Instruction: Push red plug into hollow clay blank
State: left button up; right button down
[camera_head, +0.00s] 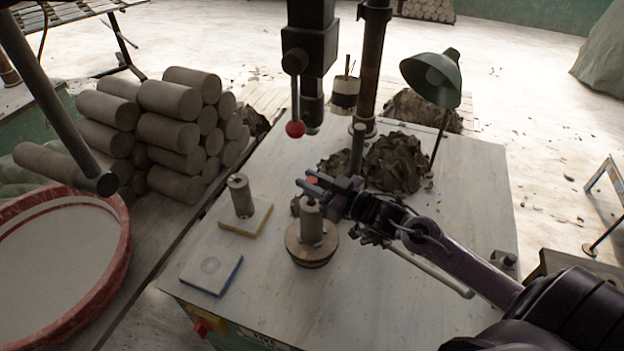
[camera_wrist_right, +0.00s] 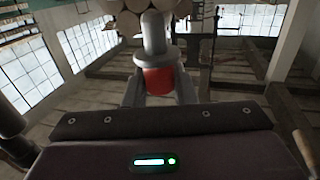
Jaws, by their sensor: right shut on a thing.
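The clay blank (camera_head: 311,226) stands upright on a round turntable (camera_head: 305,253) near the middle of the bench. My right gripper (camera_head: 318,186) reaches in from the right at the top of the blank. It is shut on the red plug (camera_head: 312,181), which is mostly hidden by the fingers. In the right wrist view the plug (camera_wrist_right: 159,80) shows red between the fingers, with a grey cylindrical part beyond it. I cannot tell whether the plug touches the blank or sits in its opening. My left gripper is not in view.
A second clay piece (camera_head: 241,196) stands on a yellow-edged board (camera_head: 254,222). A blue-edged board (camera_head: 211,274) is bare. A press lever with a red ball (camera_head: 295,129) hangs behind. Clay trimmings (camera_head: 395,163) and a green lamp (camera_head: 434,78) stand behind the gripper. The bench's front right is clear.

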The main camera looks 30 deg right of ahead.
jog(key=shift+f+b, duration=1.25)
jog(key=shift+f, duration=0.75)
jog(key=c, duration=1.1)
grip_release()
jog(key=shift+s+f, duration=0.1)
jog(key=shift+b+v, duration=0.8)
jog(key=shift+v, duration=3.05)
